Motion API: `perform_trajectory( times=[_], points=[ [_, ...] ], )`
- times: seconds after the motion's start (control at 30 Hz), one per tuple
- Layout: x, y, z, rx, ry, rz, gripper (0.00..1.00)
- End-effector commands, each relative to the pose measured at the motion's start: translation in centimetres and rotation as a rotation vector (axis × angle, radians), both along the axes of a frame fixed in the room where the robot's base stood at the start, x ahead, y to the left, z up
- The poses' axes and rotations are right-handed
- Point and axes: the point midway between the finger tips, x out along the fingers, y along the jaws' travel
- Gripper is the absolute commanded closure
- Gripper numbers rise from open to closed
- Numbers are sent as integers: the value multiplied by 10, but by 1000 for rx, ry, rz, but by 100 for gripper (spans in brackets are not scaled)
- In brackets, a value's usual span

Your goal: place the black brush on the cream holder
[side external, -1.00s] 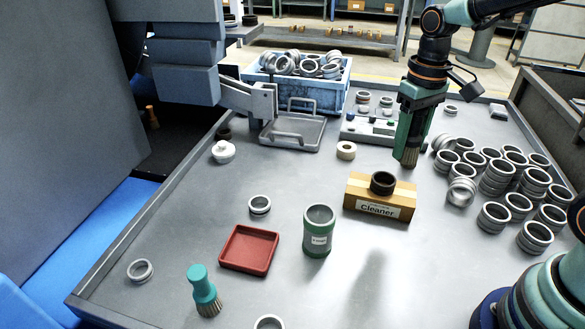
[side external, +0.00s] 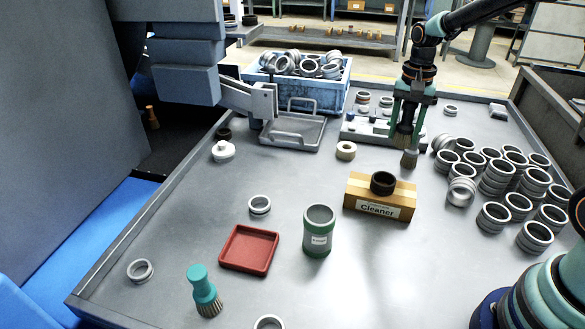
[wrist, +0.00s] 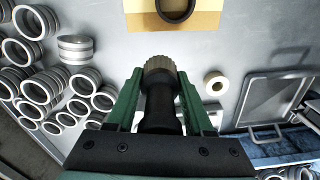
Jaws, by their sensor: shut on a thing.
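My gripper (side external: 408,118) is above the back right of the table, fingers down. It is shut on the black brush (side external: 410,157). In the wrist view the brush's black body (wrist: 160,107) lies between the two green fingers of my gripper (wrist: 160,95), with its tan bristles (wrist: 158,70) beyond the fingertips. In the side view the bristles point down. The cream holder (side external: 346,150), a small round piece with a hole, stands on the table left of the brush. It also shows in the wrist view (wrist: 215,83), right of the bristles. Brush and holder are apart.
A tan Cleaner box (side external: 380,207) with a black ring (side external: 383,183) on top stands in front of the brush. Many metal rings (side external: 495,180) crowd the right. A grey fixture (side external: 365,130) is behind. A green can (side external: 319,230), red tray (side external: 250,250) and teal brush (side external: 203,290) are nearer.

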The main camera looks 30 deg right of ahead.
Motion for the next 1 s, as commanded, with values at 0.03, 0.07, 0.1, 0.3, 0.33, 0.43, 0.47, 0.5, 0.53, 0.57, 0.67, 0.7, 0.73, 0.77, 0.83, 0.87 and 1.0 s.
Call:
perform_trajectory(
  times=[0.03,0.07,0.1,0.3,0.33,0.43,0.47,0.5,0.53,0.57,0.67,0.7,0.73,0.77,0.83,0.87,1.0],
  points=[
    [-2,1,-15,1,7,1,100],
    [-1,0,-22,2,6,1,100],
    [-1,1,-32,2,6,1,100],
    [-2,1,-72,1,4,2,100],
    [-1,1,-76,1,3,2,100],
    [0,0,-84,0,1,2,100],
    [0,0,-85,0,0,2,100],
    [0,0,-88,0,0,2,100],
    [0,0,-90,0,1,2,100],
    [-1,0,-94,1,3,3,100],
    [-1,1,-108,1,4,3,100],
    [-1,1,-114,1,3,3,100],
    [-1,1,-117,1,3,3,100],
    [-1,1,-120,1,3,3,100],
    [0,0,-124,0,0,3,100],
    [0,0,-124,0,0,3,100],
    [0,0,-124,0,-1,3,100]
  ],
)
